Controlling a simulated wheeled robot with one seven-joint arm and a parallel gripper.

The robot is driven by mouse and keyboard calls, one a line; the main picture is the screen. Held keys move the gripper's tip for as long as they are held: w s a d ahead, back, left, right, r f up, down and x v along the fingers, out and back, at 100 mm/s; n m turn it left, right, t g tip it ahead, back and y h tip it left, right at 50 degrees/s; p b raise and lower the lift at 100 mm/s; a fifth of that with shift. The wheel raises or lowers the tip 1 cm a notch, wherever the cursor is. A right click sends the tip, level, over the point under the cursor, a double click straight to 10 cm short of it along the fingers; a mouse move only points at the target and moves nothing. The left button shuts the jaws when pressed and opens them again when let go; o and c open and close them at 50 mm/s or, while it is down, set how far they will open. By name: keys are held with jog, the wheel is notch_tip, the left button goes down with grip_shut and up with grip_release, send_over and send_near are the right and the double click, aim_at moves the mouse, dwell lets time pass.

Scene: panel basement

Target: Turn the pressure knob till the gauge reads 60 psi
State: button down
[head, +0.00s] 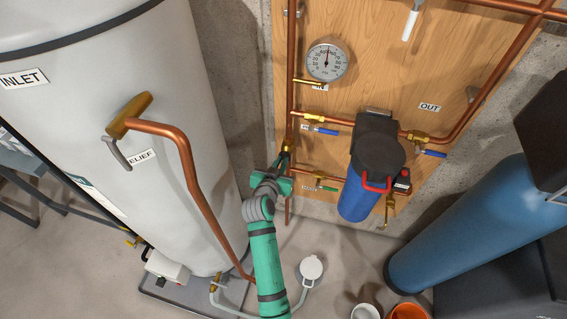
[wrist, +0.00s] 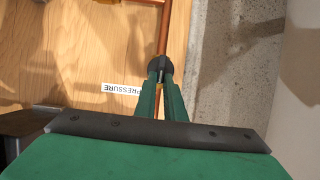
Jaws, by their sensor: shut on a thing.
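The round white gauge (head: 327,62) hangs on the wooden panel in the head view. Its dark needle points nearly straight up; the numbers are too small to read. My gripper (head: 284,161) is at the lower left of the panel, just below a brass fitting (head: 288,147) on the copper pipe. In the wrist view my gripper (wrist: 162,79) is shut on the dark pressure knob (wrist: 160,66), whose end sits between the fingertips. A white PRESSURE label (wrist: 121,89) lies beside it, upside down. In the head view the knob is mostly hidden by my gripper.
A blue filter housing (head: 362,187) with a red handle stands right of my gripper.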

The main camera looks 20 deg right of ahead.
jog(key=shift+w+a+f+n+g+h, duration=0.15)
jog(key=shift+n+g+h, duration=0.15)
jog(key=shift+n, duration=0.2)
jog(key=shift+s+a+n+g+h, duration=0.1)
jog(key=shift+n+g+h, duration=0.1)
jog(key=shift+n+h, duration=0.25)
jog(key=shift+w+a+f+n+h, duration=0.1)
jog(key=shift+n+h, duration=0.15)
jog(key=shift+n, duration=0.3)
jog(key=shift+w+a+f+n+h, duration=0.1)
jog(key=shift+n+h, duration=0.1)
jog(key=shift+n, duration=0.3)
jog(key=shift+g, duration=0.3)
jog(key=shift+s, duration=0.1)
jog(key=c, duration=1.8)
grip_release()
jog(key=shift+c, duration=0.2)
jog(key=shift+a+r, duration=0.15)
jog(key=shift+a, duration=0.05)
